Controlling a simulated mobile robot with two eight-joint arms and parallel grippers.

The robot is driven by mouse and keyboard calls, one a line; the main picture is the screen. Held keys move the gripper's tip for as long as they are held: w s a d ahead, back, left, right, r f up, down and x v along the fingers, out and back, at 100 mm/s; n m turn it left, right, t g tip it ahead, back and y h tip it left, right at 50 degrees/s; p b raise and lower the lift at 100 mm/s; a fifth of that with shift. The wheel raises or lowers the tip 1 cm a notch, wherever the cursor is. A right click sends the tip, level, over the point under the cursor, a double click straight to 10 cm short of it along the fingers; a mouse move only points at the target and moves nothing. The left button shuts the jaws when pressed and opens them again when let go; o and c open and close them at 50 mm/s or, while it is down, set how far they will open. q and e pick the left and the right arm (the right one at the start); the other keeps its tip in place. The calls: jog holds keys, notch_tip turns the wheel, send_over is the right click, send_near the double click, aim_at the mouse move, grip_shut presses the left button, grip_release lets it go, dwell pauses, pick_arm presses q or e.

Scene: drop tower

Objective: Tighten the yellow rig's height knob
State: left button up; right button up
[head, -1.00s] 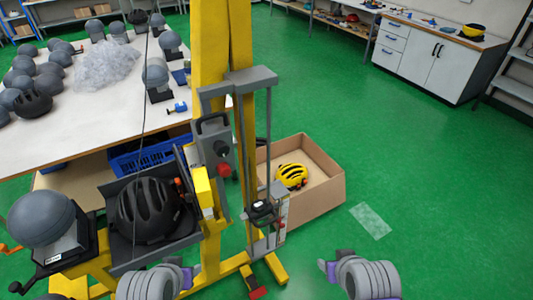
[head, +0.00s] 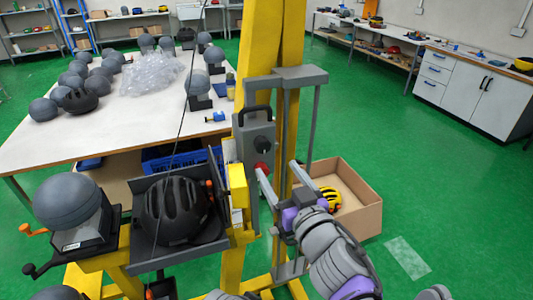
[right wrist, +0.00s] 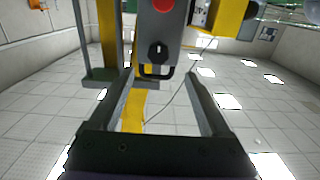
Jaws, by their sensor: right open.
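The yellow rig (head: 258,60) stands in the middle of the head view. It carries a grey box (head: 257,130) with a black handle on top, a black round knob (head: 263,145) and a red knob below it. In the right wrist view the black knob (right wrist: 158,50) shows a white mark, and the red knob (right wrist: 163,5) is cut by the top edge. I cannot tell which knob sets the height. My right gripper (head: 280,172) is open and empty, its fingers pointing up towards the box, near the red knob. My left gripper is not in view.
A black helmet (head: 173,210) sits in a grey cradle left of the box, next to a grey headform (head: 70,200). A cardboard box (head: 365,215) with a yellow helmet stands right of the rig. A table (head: 110,138) with several headforms is behind. Open green floor lies right.

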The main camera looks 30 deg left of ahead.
aim_at(264, 148)
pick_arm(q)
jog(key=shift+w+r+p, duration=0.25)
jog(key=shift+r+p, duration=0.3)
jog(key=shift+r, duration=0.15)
pick_arm(e)
jog(key=x, duration=0.9)
jog(key=shift+w+d, duration=0.1)
jog(key=shift+d, duration=0.05)
jog(key=shift+c, duration=0.3)
grip_shut()
